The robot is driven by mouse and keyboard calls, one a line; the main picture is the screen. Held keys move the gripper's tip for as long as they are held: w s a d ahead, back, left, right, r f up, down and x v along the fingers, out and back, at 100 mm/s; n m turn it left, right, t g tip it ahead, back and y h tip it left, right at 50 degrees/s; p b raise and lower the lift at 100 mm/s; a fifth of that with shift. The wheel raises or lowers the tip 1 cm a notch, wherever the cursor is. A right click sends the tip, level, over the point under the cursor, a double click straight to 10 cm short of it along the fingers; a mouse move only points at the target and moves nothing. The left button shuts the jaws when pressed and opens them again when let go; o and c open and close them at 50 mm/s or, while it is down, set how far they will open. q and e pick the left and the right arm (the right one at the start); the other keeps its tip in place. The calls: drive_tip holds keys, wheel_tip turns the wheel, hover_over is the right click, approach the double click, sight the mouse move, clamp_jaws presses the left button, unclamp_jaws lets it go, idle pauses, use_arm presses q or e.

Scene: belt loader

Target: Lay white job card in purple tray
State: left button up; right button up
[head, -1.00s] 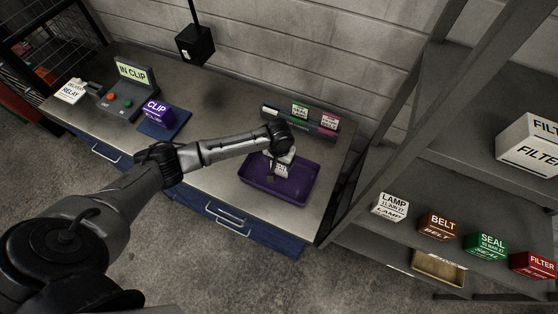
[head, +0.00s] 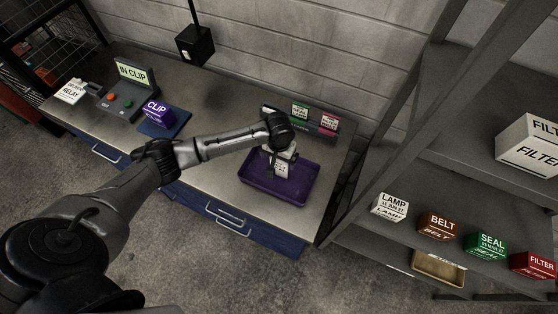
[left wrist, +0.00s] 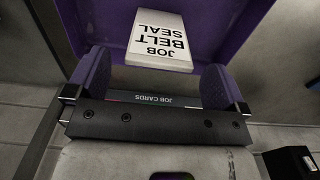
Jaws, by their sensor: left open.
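The white job card (head: 280,172), printed JOB BELT SEAL, shows at the purple tray (head: 261,189) in the head view. In the left wrist view the card (left wrist: 160,42) lies against the purple tray (left wrist: 92,22), just beyond my fingertips. My left gripper (head: 278,158) is over the back part of the tray. The left wrist view shows its fingers (left wrist: 157,76) spread apart, with nothing clamped between them. The arm and gripper hide part of the tray's back edge. My right gripper is not in view.
Behind the tray is a job card rack (head: 324,131) with green and pink cards. To the left are a purple CLIP box (head: 157,112) on a blue mat, a control box (head: 115,101) and a white RELAY box (head: 70,91). A shelf with labelled boxes stands right.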

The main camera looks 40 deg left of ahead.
use_arm(q)
wheel_tip(320, 180, up, 9)
drive_tip(key=s+d+f+m+t+h, duration=0.2)
drive_tip(key=s+d+f+m, duration=0.4)
drive_tip(key=s+d, duration=0.55)
drive_tip(key=s+a+t+y, duration=0.1)
drive_tip(key=s+a, duration=0.1)
drive_tip(key=s, duration=1.4)
drive_tip(key=shift+s+a+n+t+y, duration=0.15)
drive_tip(key=shift+a+n+t+y, duration=0.15)
drive_tip(key=shift+a+y, duration=0.1)
drive_tip(key=shift+d+r, duration=0.1)
